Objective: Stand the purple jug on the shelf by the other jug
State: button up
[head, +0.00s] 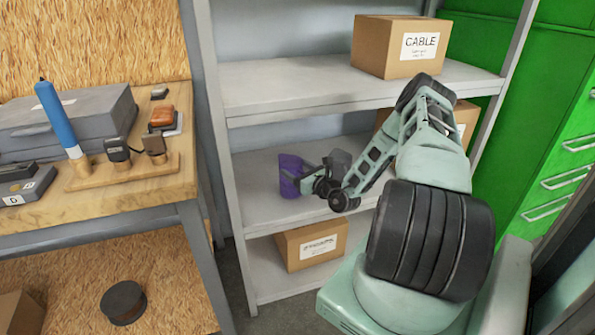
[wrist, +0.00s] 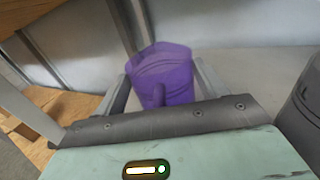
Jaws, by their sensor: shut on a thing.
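The purple jug (head: 289,177) is upright at the middle shelf (head: 258,205), towards its left side. It also shows in the wrist view (wrist: 165,72), between the two fingers, with its handle towards me. My gripper (head: 304,184) is shut on the jug. I cannot tell whether the jug's base touches the shelf. A dark grey rounded thing (head: 341,161), likely the other jug, stands just right of the purple jug, partly hidden behind my gripper. Its side also shows at the right edge of the wrist view (wrist: 305,108), apart from the purple jug.
The upper shelf (head: 290,92) bears a CABLE box (head: 397,46). Another box (head: 466,118) is partly hidden behind my arm. A labelled box (head: 311,244) sits on the lowest shelf. A shelf post (head: 216,120) and a wooden workbench (head: 180,182) are at left, green cabinets (head: 545,110) at right.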

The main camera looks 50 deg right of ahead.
jog(key=shift+f, duration=0.15)
jog(key=o, duration=1.3)
jog(key=shift+c, duration=0.2)
jog(key=shift+s, duration=0.2)
jog(key=s+a, duration=0.2)
jog(key=s, duration=0.9)
jog(key=shift+s, duration=0.25)
